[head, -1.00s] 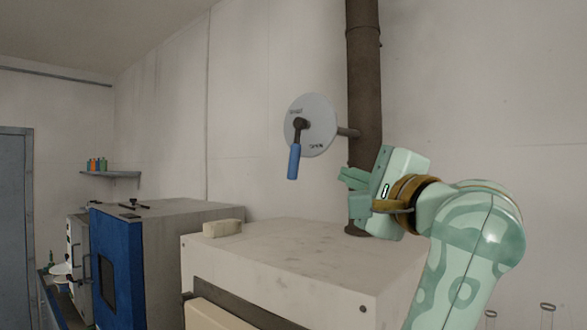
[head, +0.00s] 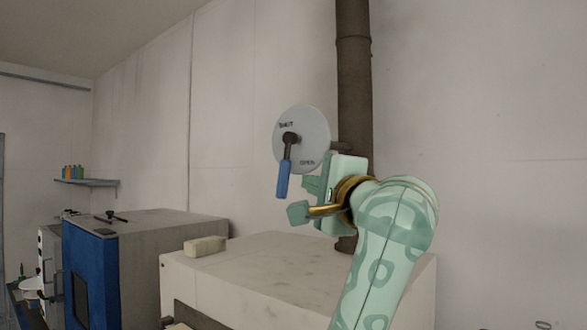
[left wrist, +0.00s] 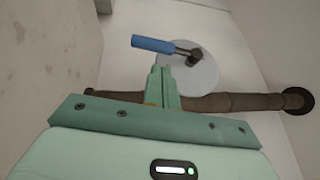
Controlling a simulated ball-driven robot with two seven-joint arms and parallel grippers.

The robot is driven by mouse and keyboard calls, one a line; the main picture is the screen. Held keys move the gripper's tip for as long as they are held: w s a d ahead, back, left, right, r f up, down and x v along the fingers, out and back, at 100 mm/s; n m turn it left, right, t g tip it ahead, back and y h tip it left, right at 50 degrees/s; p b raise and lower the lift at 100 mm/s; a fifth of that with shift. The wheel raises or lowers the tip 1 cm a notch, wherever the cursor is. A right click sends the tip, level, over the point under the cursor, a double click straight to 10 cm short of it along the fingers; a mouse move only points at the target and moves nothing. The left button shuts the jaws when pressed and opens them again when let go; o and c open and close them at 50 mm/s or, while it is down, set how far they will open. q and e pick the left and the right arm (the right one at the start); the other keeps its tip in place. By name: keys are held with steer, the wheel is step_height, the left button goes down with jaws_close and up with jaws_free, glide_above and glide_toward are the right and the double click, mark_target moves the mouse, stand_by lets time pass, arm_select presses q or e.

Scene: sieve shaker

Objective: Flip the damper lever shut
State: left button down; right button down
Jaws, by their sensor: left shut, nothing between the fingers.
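The damper lever has a blue grip (head: 283,180) and a dark hub on a round grey dial plate (head: 312,135). The lever hangs down, tilted slightly left. The plate reads "SHUT" at upper left and "OPEN" at lower right. My left gripper (head: 308,184) is shut and empty, just right of the blue grip with a small gap in the picture. In the left wrist view the closed fingertips (left wrist: 160,72) show just below the blue grip (left wrist: 153,44), in front of the plate (left wrist: 196,76). I cannot tell the depth gap. My right gripper is not in view.
A dark vertical pipe (head: 354,80) carries the plate and stands behind my gripper. A white cabinet (head: 250,262) is below, with a pale block (head: 205,246) on top. A blue-fronted box (head: 85,275) stands left. The air left of the lever is clear.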

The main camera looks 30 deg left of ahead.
mark_target(287, 175)
arm_select(q)
steer(key=p+x, duration=0.3)
steer(key=x, duration=0.4)
steer(key=shift+w+a, duration=0.1)
steer(key=shift+a, duration=0.2)
steer(key=shift+w, duration=0.15)
